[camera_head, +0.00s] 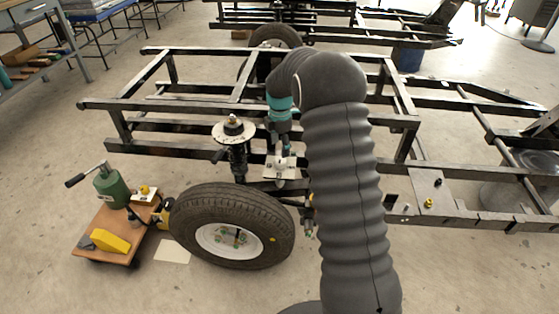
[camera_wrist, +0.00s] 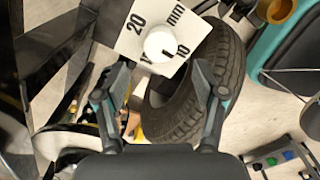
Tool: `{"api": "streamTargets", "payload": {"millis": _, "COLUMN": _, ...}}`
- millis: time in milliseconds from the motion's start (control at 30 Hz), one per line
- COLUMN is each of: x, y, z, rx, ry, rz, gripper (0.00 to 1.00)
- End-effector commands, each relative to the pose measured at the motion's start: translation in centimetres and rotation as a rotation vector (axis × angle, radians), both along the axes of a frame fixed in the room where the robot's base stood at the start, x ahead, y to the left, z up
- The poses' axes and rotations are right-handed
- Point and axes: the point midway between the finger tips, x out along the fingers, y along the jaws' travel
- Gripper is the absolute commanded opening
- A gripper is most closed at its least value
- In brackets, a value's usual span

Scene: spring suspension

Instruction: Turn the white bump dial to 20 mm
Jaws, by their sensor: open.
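The white bump dial (camera_wrist: 160,44) is a round knob on a white plate (camera_wrist: 135,22) in the wrist view. The plate carries "20", "mm" and "10" in black print. A short dark mark at the knob's lower right edge lies near the "10". My gripper (camera_wrist: 161,68) is open, with one finger on each side below the knob and nothing between them. I cannot tell whether the fingers touch anything. In the head view, my gripper (camera_head: 281,150) points down over the pale plate (camera_head: 270,172) behind the tire; the dial itself is hard to make out there.
A tire (camera_head: 232,226) stands in front, with a spring strut (camera_head: 237,155) beside my gripper. Black frame rails (camera_head: 140,104) surround the spot. A wooden cart (camera_head: 104,238) with a green jack (camera_head: 110,187) stands at left.

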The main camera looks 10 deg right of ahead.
Motion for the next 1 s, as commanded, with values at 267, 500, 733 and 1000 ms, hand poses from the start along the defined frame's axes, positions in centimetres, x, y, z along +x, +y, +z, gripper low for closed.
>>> {"api": "streamTargets", "payload": {"millis": 267, "x": -0.1, "y": 0.0, "z": -4.8, "rx": 0.0, "ry": 0.002, "rz": -0.001, "gripper": 0.7}}
{"api": "streamTargets", "payload": {"millis": 500, "x": 0.0, "y": -0.1, "z": -6.7, "rx": 0.0, "ry": 0.0, "rz": -0.002, "gripper": 0.7}}
{"api": "streamTargets", "payload": {"millis": 733, "x": 0.0, "y": -0.1, "z": -6.9, "rx": 0.0, "ry": 0.0, "rz": -0.002, "gripper": 0.7}}
{"api": "streamTargets", "payload": {"millis": 1000, "x": 0.0, "y": -0.1, "z": -6.9, "rx": 0.0, "ry": 0.0, "rz": -0.002, "gripper": 0.25}}
